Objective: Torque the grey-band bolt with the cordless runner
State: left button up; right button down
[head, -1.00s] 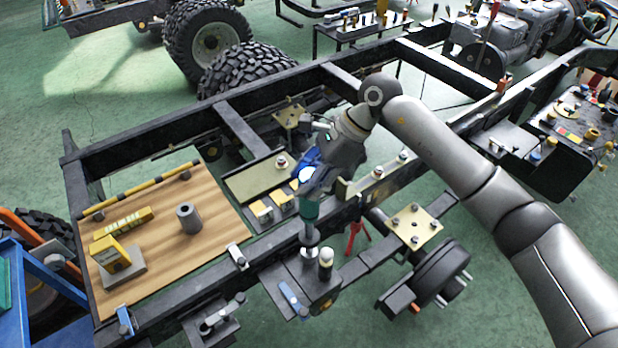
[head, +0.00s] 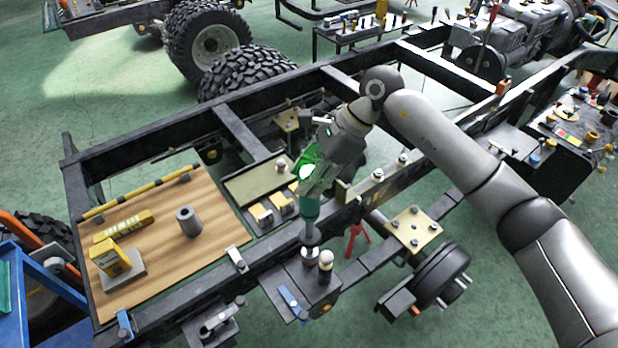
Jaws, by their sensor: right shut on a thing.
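My right gripper (head: 312,190) is shut on the cordless runner (head: 311,209), which has a teal body and a grey nose pointing down. The runner stands nearly upright over a dark bracket (head: 288,296) at the near rail of the frame. Its nose meets a small silvery piece on the bracket, beside a dark post with a pale top (head: 326,260). The bolt under the nose is hidden, so I cannot make out a grey band. Bolts with pale heads also show on the tan plate (head: 414,230) to the right. My left gripper is not in view.
A wooden board (head: 165,245) at left bears a grey cylinder (head: 189,221) and a yellow device (head: 112,258). A shallow tray (head: 262,180) lies behind the runner. Black chassis rails (head: 230,130) surround the work. A blue cart (head: 45,290) stands at lower left.

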jog(key=shift+r, duration=0.6)
jog(key=shift+a+r+p, duration=0.1)
jog(key=shift+r+p, duration=0.8)
jog(key=shift+r, duration=1.65)
jog(key=shift+w, duration=0.1)
